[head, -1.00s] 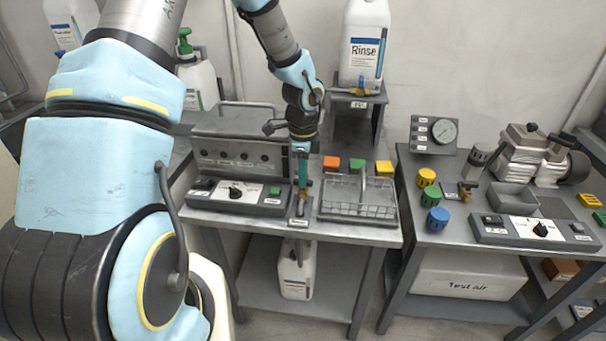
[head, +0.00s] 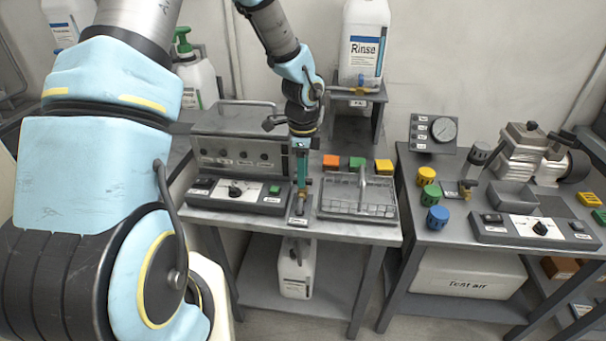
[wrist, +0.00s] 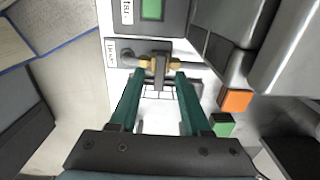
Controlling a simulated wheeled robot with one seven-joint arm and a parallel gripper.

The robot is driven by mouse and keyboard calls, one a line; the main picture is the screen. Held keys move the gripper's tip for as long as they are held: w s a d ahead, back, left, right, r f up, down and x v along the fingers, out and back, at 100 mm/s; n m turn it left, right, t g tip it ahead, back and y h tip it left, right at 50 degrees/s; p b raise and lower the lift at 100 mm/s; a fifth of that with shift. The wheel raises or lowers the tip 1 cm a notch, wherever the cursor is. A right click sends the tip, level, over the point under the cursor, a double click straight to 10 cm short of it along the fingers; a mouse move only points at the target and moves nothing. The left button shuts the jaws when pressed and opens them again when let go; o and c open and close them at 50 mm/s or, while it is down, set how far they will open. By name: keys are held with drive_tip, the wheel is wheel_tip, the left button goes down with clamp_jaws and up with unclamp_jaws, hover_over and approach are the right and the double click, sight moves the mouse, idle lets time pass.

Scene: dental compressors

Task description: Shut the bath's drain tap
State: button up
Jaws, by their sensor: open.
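The bath (head: 237,125) is a grey box with a lid handle, at the back left of the left bench in the head view. Its drain tap (head: 299,205) is small and sits on a plate at the bench's front, partly hidden by my gripper. In the wrist view the tap (wrist: 146,61) has brass fittings on a horizontal pipe and a grey lever across the middle. My gripper (head: 301,180) points down over the tap. In the wrist view its teal fingers (wrist: 159,77) are open, one on each side of the lever. I cannot tell whether they touch it.
A control panel (head: 237,191) with a knob and green button lies left of the tap. A wire basket (head: 345,208) stands close on the right, with orange, green and yellow blocks behind it. A Rinse bottle (head: 363,65) stands on a raised stand. A white jug (head: 296,275) is on the lower shelf.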

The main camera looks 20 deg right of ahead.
wheel_tip(320, 180, up, 10)
drive_tip(key=b, duration=0.1)
drive_tip(key=shift+a+r, duration=0.1)
idle(0.3)
drive_tip(key=s+a+r+n, duration=0.1)
drive_tip(key=s+a+n, duration=0.2)
drive_tip(key=a+n, duration=0.8)
drive_tip(key=s+a+r+n+t, duration=0.1)
drive_tip(key=s+a+n, duration=0.3)
drive_tip(key=a+n, duration=0.7)
drive_tip(key=a, duration=0.3)
drive_tip(key=shift+s+r+t, duration=0.3)
drive_tip(key=shift+r, duration=0.05)
